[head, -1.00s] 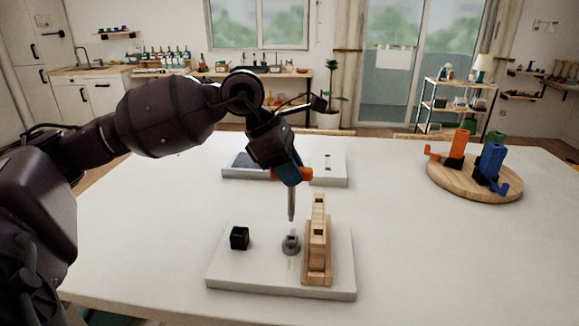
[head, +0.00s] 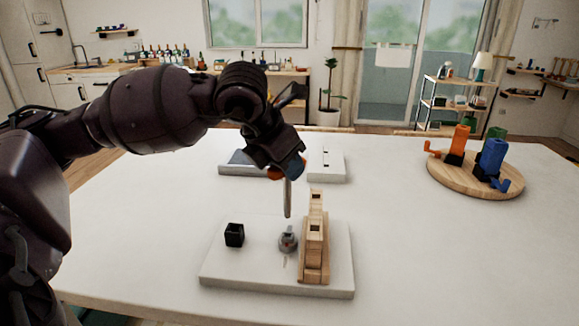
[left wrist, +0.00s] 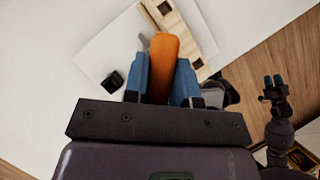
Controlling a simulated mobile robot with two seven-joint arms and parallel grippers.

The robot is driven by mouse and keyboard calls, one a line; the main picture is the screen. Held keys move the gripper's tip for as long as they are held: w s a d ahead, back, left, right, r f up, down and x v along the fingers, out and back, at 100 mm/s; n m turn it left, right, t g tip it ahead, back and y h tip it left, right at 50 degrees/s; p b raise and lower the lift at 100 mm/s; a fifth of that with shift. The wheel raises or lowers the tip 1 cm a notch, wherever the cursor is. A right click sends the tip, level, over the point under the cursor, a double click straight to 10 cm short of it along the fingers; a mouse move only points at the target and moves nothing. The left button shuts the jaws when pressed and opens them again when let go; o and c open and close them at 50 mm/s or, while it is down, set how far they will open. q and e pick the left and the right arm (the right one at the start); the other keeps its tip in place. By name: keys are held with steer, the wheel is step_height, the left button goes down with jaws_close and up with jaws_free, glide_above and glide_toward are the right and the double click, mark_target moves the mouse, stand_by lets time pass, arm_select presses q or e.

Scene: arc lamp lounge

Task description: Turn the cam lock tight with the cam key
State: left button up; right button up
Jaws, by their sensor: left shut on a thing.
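My left gripper (head: 291,168) is shut on the orange handle of the cam key (left wrist: 163,66), its blue fingers (left wrist: 160,80) on either side of it. The key's grey metal shaft (head: 287,198) points down in the head view, its tip just above the round grey cam lock (head: 287,240). A small gap seems to show between tip and lock. The lock sits on a white board (head: 225,262), left of an upright wooden piece (head: 314,250).
A black square block (head: 234,235) stands on the board, left of the lock. Behind are a shallow tray (head: 240,170) and a white block (head: 327,166). A round wooden board (head: 460,184) at the right carries orange, blue and green pieces. The table between is clear.

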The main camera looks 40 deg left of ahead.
arm_select(q)
steer(key=shift+d+f+n+y+b, duration=0.1)
steer(key=shift+n+y+b, duration=0.2)
steer(key=shift+n+y, duration=0.35)
steer(key=n+y+b, duration=0.1)
steer(key=n+y, duration=0.1)
steer(key=n, duration=0.3)
steer(key=shift+r+n+g+y, duration=0.25)
steer(key=shift+n+y, duration=0.2)
steer(key=shift+n, duration=0.5)
steer(key=shift+f+n, duration=0.3)
steer(key=shift+n, duration=0.1)
step_height(320, 180, down, 2)
steer(key=shift+f+b, duration=0.15)
steer(key=shift+b, duration=0.3)
steer(key=shift+f, duration=0.6)
steer(key=shift+b, duration=0.35)
steer(key=shift+f, duration=0.2)
